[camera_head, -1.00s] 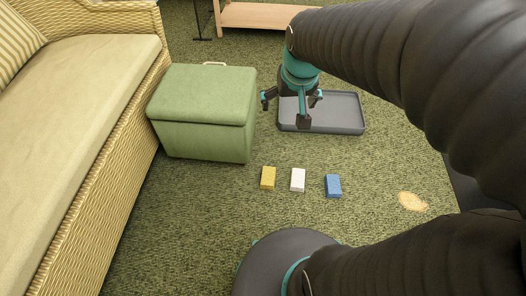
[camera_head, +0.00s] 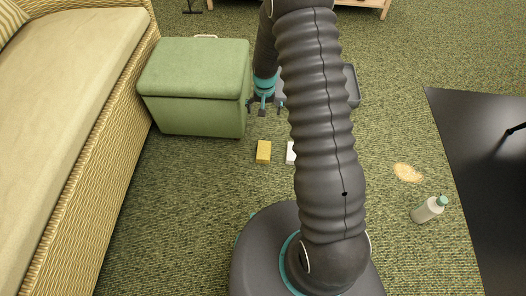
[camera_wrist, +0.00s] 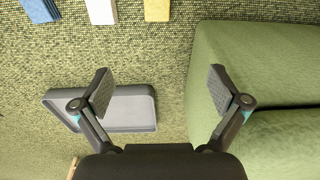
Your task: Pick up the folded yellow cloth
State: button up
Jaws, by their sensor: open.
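The folded yellow cloth (camera_head: 263,152) lies on the green carpet in front of the green storage ottoman in the head view. It also shows at the top edge of the wrist view (camera_wrist: 157,10), partly cut off. My gripper (camera_head: 265,108) is open and empty. It hangs beyond the cloth, beside the ottoman's right side, and does not touch the cloth. In the wrist view its two fingers (camera_wrist: 160,92) are spread wide, with carpet and part of a tray between them.
The green ottoman (camera_head: 193,88) stands close to my gripper. A white folded cloth (camera_head: 290,153) is partly hidden by my arm; a blue one (camera_wrist: 40,9) shows in the wrist view. A grey tray (camera_head: 352,86), a bottle (camera_head: 428,209), a tan patch (camera_head: 408,172) and a wicker sofa (camera_head: 75,140) surround open carpet.

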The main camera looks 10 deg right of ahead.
send_near(264, 149)
jog(key=shift+m+g, duration=0.3)
jog(key=shift+g, duration=0.1)
jog(key=f, duration=0.2)
jog(key=w+f, duration=0.1)
jog(key=f, duration=0.2)
jog(key=shift+d+f+b, duration=0.1)
jog(key=shift+f+b, duration=0.05)
jog(key=shift+b, duration=0.2)
jog(key=shift+s+a+f, duration=0.1)
jog(key=shift+f, duration=1.2)
jog(key=shift+s+a+f, duration=0.1)
jog(key=shift+f, duration=1.2)
jog(key=shift+c, duration=0.3)
jog(key=c, duration=1.2)
